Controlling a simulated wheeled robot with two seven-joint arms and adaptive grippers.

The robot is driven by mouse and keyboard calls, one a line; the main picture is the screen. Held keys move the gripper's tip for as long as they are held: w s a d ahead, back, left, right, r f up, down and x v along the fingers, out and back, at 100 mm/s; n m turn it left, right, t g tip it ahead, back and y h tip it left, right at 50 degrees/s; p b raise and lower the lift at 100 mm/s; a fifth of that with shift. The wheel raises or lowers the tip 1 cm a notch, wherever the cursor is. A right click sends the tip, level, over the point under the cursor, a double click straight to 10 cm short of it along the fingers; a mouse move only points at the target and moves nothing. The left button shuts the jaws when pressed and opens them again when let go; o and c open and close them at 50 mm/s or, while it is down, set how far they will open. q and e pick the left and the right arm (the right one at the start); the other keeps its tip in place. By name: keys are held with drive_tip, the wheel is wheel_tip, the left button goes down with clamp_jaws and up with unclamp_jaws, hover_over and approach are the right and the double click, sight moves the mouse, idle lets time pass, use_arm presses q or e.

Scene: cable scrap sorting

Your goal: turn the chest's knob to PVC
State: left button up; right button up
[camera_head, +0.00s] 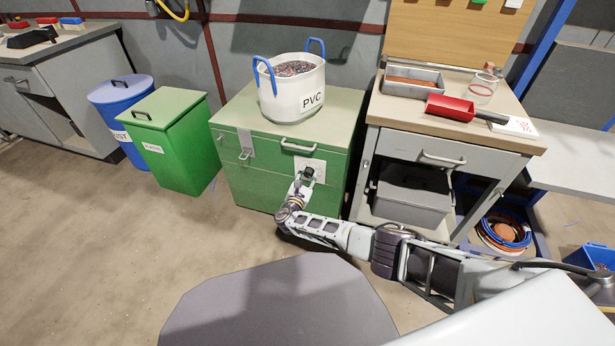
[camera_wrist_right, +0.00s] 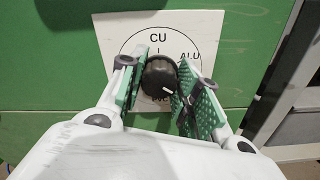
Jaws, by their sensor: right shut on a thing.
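The green chest (camera_head: 240,180) stands at the middle of the head view. Its black knob (camera_wrist_right: 158,74) sits on a white dial plate (camera_wrist_right: 112,32) on the chest's front. In the right wrist view I read CU at the top of the dial and ALU at the upper right; lettering below the knob is mostly hidden. The knob's white mark points to the lower right. My right gripper (camera_wrist_right: 163,82) has its green pads on either side of the knob and is shut on it; it also shows in the head view (camera_head: 305,176). My left gripper is not in view.
A white bag marked PVC (camera_head: 291,97) with blue handles stands on the chest's lid. A green bin (camera_head: 170,150) and a blue bin (camera_head: 118,95) stand to the left. A workbench (camera_head: 455,140) with a red scoop (camera_head: 450,107) stands close on the right.

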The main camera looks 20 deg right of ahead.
drive_tip(key=m+b, duration=0.1)
drive_tip(key=m, duration=0.2)
drive_tip(key=shift+f+b, duration=0.2)
drive_tip(key=shift+b, duration=0.15)
drive_tip(key=m+b, duration=0.2)
drive_tip(key=m, duration=0.2)
drive_tip(key=shift+s, duration=0.1)
drive_tip(key=shift+m+b, duration=0.3)
drive_tip(key=shift+m, duration=0.8)
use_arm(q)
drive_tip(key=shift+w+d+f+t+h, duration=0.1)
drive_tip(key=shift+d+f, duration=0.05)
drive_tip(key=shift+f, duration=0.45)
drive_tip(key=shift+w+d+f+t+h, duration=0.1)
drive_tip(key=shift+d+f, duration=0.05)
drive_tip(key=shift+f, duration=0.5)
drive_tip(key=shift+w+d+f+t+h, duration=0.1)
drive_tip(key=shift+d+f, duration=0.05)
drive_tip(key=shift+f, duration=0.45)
use_arm(e)
drive_tip(key=shift+m, duration=1.1)
drive_tip(key=o, duration=1)
drive_tip(key=shift+c, duration=0.2)
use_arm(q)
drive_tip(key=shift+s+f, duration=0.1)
use_arm(e)
drive_tip(key=shift+o, duration=0.2)
